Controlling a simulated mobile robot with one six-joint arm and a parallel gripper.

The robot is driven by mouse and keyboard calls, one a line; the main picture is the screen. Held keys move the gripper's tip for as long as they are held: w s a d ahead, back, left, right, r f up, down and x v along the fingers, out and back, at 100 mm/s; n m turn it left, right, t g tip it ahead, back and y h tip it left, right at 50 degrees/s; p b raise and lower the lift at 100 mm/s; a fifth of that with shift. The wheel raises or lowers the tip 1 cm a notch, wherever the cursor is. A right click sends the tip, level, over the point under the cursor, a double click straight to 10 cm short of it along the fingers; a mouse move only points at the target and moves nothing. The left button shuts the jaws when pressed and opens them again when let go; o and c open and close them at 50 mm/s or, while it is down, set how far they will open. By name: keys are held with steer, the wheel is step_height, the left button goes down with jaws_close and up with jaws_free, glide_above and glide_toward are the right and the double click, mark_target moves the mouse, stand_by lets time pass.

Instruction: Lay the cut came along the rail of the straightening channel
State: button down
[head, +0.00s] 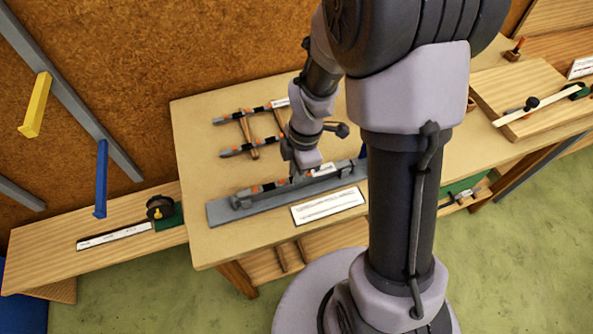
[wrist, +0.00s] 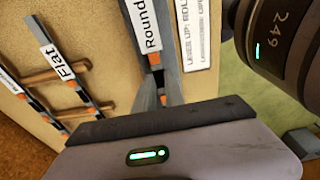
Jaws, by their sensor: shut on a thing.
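A grey came with black and orange bands and a white "Round" label (head: 268,187) lies lengthwise over the straightening channel (head: 222,213), a long grey base on the table. In the wrist view the "Round" came (wrist: 159,76) runs up from behind my gripper's dark edge. My gripper (head: 297,177) points down and is shut on this came near its middle. The fingertips are small in the head view and hidden in the wrist view. I cannot tell whether the came touches the channel or is just above it.
Behind, a wooden-pegged rack (head: 246,131) holds banded cames, one labelled "Flat" (wrist: 62,66). A white instruction card (head: 327,206) lies in front of the channel. A lower side bench (head: 45,237) stands left. The table's left part (head: 195,150) is bare.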

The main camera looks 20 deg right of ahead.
steer(key=shift+f, duration=0.25)
steer(key=c, duration=1.3)
jaws_free()
steer(key=shift+r, duration=0.15)
